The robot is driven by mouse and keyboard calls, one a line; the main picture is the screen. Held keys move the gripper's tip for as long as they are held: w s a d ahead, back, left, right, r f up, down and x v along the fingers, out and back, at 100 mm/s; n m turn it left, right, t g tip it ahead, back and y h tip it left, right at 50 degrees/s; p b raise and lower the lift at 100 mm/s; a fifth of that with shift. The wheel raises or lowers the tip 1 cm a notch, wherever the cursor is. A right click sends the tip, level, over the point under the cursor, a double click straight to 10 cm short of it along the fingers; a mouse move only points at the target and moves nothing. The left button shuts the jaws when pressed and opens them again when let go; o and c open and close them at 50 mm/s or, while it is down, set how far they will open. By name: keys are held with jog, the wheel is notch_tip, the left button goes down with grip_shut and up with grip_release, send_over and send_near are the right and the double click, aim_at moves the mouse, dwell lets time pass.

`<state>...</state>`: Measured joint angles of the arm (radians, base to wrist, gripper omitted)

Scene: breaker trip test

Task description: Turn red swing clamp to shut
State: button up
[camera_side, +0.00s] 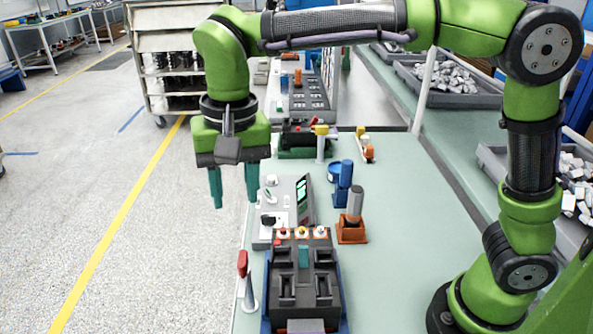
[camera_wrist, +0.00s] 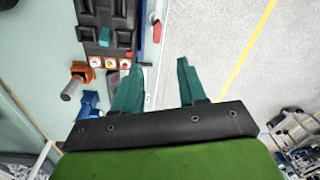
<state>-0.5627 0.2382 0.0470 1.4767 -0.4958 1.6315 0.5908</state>
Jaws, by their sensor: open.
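The red swing clamp (camera_side: 242,263) stands at the left edge of the bench, beside the dark fixture (camera_side: 334,290). Its red arm sits on top of a grey post with a round base. In the wrist view the red part (camera_wrist: 157,31) shows near the top, right of the fixture (camera_wrist: 91,30). My gripper (camera_side: 233,200) is open and empty, with teal fingers pointing down. It hangs in the air beyond the clamp, near the bench's left edge, and touches nothing. Its spread fingers also show in the wrist view (camera_wrist: 159,66).
A test panel with a green screen (camera_side: 302,192) stands behind the fixture. An orange holder with a grey cylinder (camera_side: 355,203) and a blue device (camera_side: 344,178) stand to its right. A yellow-topped post (camera_side: 321,130) stands farther back. The bench's right part is clear.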

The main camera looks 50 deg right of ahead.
aim_at(242, 258)
jog(key=f+m, duration=0.1)
jog(key=f, duration=0.3)
jog(key=f+m, duration=0.1)
jog(key=f, duration=0.4)
jog(key=f+m, duration=0.1)
jog(key=f, duration=0.4)
jog(key=shift+a+f+m+g+h, duration=0.25)
jog(key=shift+m+g+h, duration=0.05)
grip_shut()
